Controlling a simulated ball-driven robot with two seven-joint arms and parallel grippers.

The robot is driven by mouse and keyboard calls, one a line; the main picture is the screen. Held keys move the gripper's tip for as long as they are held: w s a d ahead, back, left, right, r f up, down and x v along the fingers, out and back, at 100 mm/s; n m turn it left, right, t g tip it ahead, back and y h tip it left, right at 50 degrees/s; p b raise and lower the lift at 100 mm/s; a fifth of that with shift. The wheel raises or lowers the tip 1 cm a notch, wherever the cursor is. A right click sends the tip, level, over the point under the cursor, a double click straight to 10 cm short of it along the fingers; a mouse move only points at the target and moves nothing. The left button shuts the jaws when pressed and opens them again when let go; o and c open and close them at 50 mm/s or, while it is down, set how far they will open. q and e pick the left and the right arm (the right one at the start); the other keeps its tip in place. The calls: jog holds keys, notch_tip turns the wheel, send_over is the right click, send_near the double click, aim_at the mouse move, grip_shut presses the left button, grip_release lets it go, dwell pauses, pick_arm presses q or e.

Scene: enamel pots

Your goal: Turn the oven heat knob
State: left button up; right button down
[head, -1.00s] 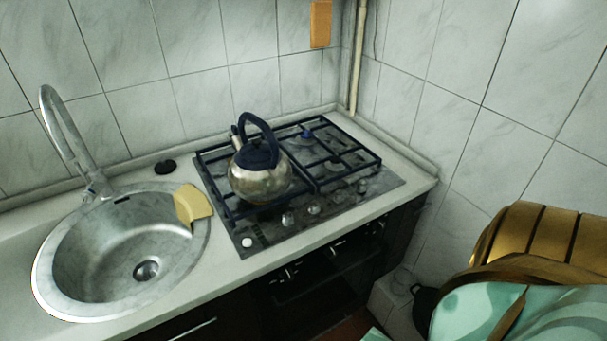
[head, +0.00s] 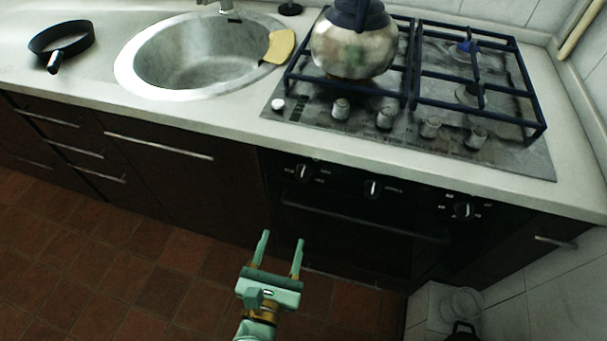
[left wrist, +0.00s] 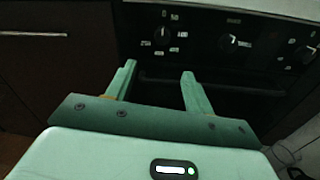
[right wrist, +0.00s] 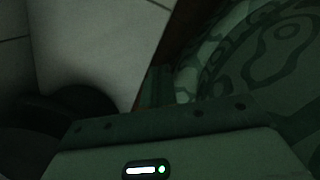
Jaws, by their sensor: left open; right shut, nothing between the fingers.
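The black oven front has three knobs. The left oven knob (head: 303,172) also shows in the left wrist view (left wrist: 162,35). The middle oven knob (head: 373,188) also shows there (left wrist: 228,42), as does the right oven knob (head: 463,210), near the picture's right edge (left wrist: 307,53). Small white marks surround them; I cannot tell which one sets the heat. My left gripper (head: 282,238) is open and empty, in front of and below the left knob, touching nothing. My right gripper (right wrist: 156,82) is shut and empty; it shows only darkly in the right wrist view.
The oven handle (head: 360,214) runs below the knobs. Above are the hob (head: 400,125) with its own knobs and a metal kettle (head: 352,50). Tiled floor (head: 120,265) is clear.

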aim_at(302, 179)
pick_arm(q)
jog(key=b+x, duration=0.1)
jog(key=x, duration=0.6)
jog(key=b+x, duration=0.1)
jog(key=x, duration=0.7)
jog(key=shift+d+r, duration=0.1)
jog(key=shift+d, duration=0.1)
jog(key=shift+w+r, duration=0.1)
jog(key=shift+w, duration=0.15)
pick_arm(e)
jog(key=shift+s+a+f, duration=0.15)
jog(key=shift+s+f, duration=0.35)
jog(key=shift+f, duration=0.05)
jog(key=shift+s+a+f, duration=0.15)
jog(key=shift+s+f, duration=0.35)
pick_arm(q)
jog(key=c, duration=1)
